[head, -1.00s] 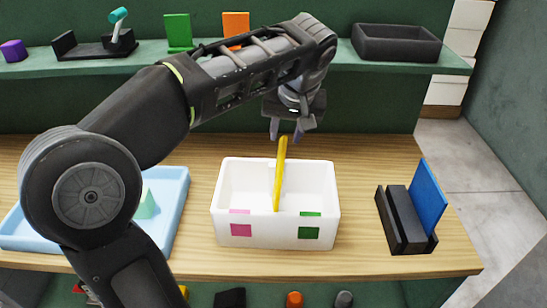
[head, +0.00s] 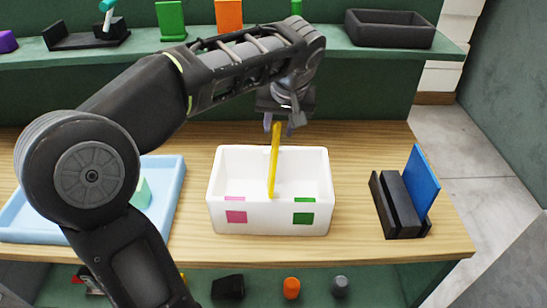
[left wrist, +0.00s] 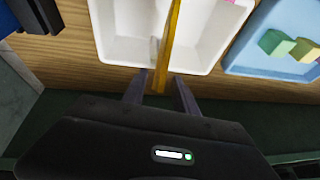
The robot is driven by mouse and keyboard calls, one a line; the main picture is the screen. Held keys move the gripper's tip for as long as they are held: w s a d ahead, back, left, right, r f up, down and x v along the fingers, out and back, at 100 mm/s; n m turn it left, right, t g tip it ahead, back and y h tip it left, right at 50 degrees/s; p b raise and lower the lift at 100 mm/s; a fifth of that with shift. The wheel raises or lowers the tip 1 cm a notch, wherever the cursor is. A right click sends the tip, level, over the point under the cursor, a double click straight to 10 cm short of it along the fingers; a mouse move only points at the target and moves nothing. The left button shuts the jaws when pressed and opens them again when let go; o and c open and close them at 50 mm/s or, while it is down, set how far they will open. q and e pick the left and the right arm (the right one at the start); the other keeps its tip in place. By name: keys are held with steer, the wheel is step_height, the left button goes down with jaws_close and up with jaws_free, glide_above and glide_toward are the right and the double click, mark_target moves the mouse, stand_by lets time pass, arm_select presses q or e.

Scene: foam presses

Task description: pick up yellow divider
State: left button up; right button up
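The yellow divider (head: 273,160) stands in the white box (head: 230,170), its upper end above the box rim. It also shows in the left wrist view (left wrist: 168,45). My left gripper (head: 280,126) is open at the divider's upper end. In the left wrist view my left gripper (left wrist: 159,92) has one finger on each side of the divider, with gaps showing. My right gripper is not in view.
The box front has pink and green patches. A blue tray (head: 168,205) stands to the left. A black holder (head: 400,205) with a blue panel (head: 422,182) is at the right. A green shelf (head: 390,52) behind bears a dark tray (head: 390,30).

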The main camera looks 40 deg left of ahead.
arm_select(q)
steer(key=p+x, duration=0.1)
steer(key=x, duration=0.4)
steer(key=shift+d, duration=0.1)
stand_by(0.4)
jaws_close()
stand_by(1.3)
